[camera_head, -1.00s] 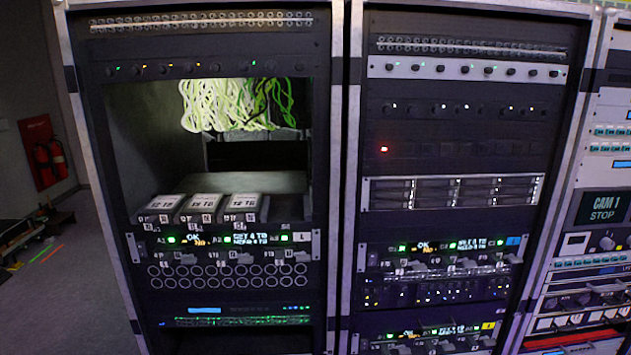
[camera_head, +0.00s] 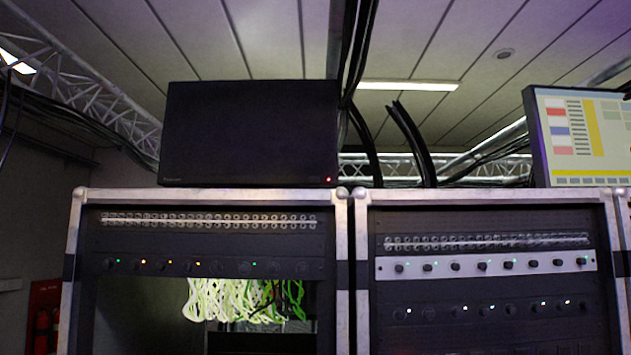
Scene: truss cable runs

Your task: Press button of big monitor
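A big monitor (camera_head: 248,135) with a dark, blank screen stands on top of the left rack. A small red light (camera_head: 327,180) glows at its lower right corner; whether this is the button itself I cannot tell. A second monitor (camera_head: 585,135) with a lit screen of coloured blocks stands on the right rack, cut off by the picture's right edge. Neither of my grippers shows in the view.
The left rack (camera_head: 78,250) and right rack (camera_head: 362,260) stand side by side, close together. Black cables (camera_head: 357,60) hang down beside the dark monitor's right edge. A metal truss (camera_head: 95,80) runs along the ceiling. A red panel with a fire extinguisher (camera_head: 44,315) is at lower left.

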